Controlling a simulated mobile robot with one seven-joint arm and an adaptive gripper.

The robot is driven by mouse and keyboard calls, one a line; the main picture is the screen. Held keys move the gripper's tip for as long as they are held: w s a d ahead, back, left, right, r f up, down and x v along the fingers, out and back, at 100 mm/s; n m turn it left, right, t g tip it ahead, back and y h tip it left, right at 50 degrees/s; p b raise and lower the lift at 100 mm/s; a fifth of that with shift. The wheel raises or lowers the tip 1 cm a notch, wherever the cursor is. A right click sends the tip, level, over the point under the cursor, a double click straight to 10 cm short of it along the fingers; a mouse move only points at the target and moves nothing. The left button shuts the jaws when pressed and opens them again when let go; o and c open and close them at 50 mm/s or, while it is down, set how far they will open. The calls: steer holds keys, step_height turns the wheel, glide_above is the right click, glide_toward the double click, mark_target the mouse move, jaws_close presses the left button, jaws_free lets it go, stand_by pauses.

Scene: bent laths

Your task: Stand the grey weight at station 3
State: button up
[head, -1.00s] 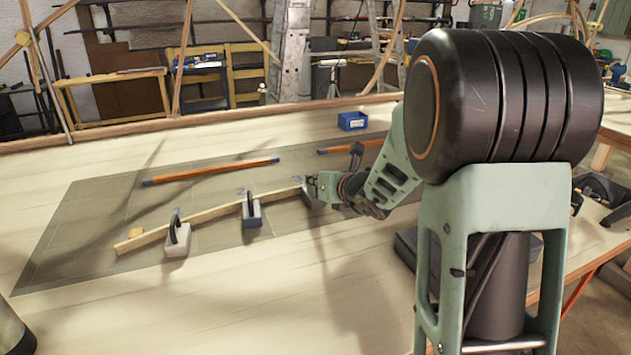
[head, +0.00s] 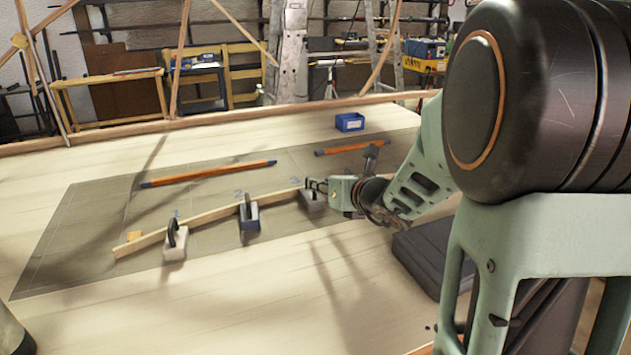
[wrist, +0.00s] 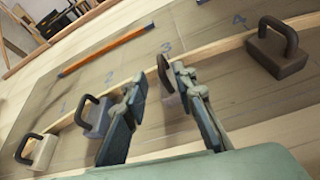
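The grey weight (head: 312,203) stands upright on the mat by the "3" mark, at the near side of the bent lath (head: 212,214). In the wrist view the grey weight (wrist: 171,97) is partly hidden by my right finger. Its dark handle shows between my two fingers. My gripper (head: 316,184) is beside the top of this weight; in the wrist view my gripper (wrist: 160,75) has its fingers spread apart. I see no finger pressing the handle. Station 3's mark (wrist: 167,46) lies beyond the lath.
A pale weight (head: 175,245) stands at 1 and a blue weight (head: 249,217) at 2, both along the lath. A dark weight (wrist: 276,55) stands by 4. Orange rods (head: 210,173) lie behind. A blue box (head: 349,122) is farther back.

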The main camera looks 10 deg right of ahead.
steer(key=v, duration=0.6)
steer(key=shift+p, duration=0.4)
steer(key=shift+a, duration=0.1)
